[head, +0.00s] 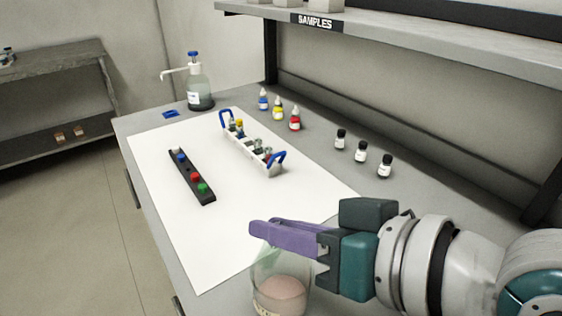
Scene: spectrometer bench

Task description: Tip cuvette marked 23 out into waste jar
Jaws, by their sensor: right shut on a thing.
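My right gripper (262,230), with purple fingers, reaches in from the right and is shut on a small clear, greenish cuvette (267,254). The cuvette is tilted and shows just below the fingertips; its mark cannot be read. The waste jar (282,296) is a clear jar with pinkish contents and a pale label, at the bottom edge of the view. The cuvette and fingertips are over the jar's mouth, which is partly hidden by the gripper. I cannot tell whether liquid is running out. My left gripper is not in view.
A white rack with blue handles (262,166) holds several items on the white mat (225,240). A black strip with coloured knobs (192,178) lies left of it. A pump bottle (200,90), dropper bottles (278,110) and black-capped vials (360,158) stand behind. A shelf (430,42) overhangs the back.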

